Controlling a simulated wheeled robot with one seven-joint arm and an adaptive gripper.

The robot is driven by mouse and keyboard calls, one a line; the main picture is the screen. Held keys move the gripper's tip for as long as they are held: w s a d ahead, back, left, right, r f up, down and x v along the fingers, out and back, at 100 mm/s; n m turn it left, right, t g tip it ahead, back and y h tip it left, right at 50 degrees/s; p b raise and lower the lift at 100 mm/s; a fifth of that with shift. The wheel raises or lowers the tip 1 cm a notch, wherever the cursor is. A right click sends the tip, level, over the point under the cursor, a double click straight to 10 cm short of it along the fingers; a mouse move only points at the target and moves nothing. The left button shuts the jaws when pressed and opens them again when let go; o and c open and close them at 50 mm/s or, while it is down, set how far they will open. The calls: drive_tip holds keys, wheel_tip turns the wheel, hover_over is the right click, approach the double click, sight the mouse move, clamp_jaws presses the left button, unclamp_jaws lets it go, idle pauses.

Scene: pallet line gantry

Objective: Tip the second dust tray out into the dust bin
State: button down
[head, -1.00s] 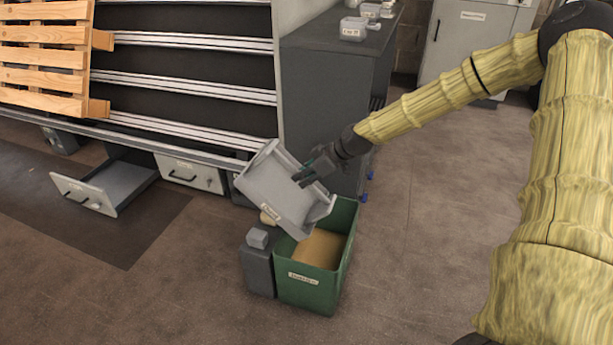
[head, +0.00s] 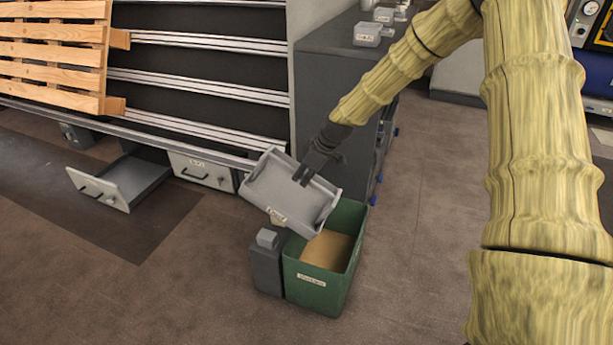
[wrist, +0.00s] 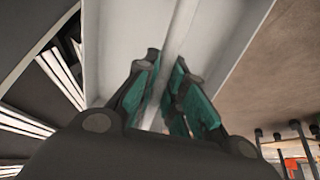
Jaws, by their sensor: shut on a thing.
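A grey dust tray (head: 272,189) hangs tilted over the upper left of the green dust bin (head: 318,290) in the head view. My gripper (head: 305,174) is shut on the tray's wall at its upper right side. In the wrist view my gripper's teal-padded fingers (wrist: 165,100) pinch the tray's wall (wrist: 178,40) between them. The tray's visible inside looks mostly bare. A tan layer of dust (head: 327,249) lies inside the bin. The tray hides part of the bin's back left rim.
A dark grey canister (head: 267,268) stands against the bin's left side. An open grey drawer tray (head: 118,184) juts from under the conveyor at left, beside a closed one (head: 203,171). A dark cabinet (head: 343,85) stands behind. Floor is clear in front and to the right.

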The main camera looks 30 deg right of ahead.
sight(290, 172)
drive_tip(key=shift+w+a+r+p, duration=0.2)
drive_tip(key=shift+w+a+p, duration=0.05)
drive_tip(key=shift+p, duration=0.3)
drive_tip(key=shift+w+a+f+g+h+p, duration=0.1)
drive_tip(key=shift+w+a+g+h+p, duration=0.2)
drive_tip(key=shift+g+h+p, duration=0.45)
drive_tip(key=p, duration=0.1)
drive_tip(key=w+a+g+p, duration=0.1)
drive_tip(key=p, duration=0.1)
drive_tip(key=shift+w+f+h, duration=0.15)
drive_tip(key=shift+f+h, duration=0.1)
drive_tip(key=shift+h, duration=0.1)
drive_tip(key=shift+w+a+f+g+h+p, duration=0.35)
drive_tip(key=shift+w+g+h+p, duration=0.25)
drive_tip(key=shift+p, duration=0.35)
drive_tip(key=shift+s, duration=0.1)
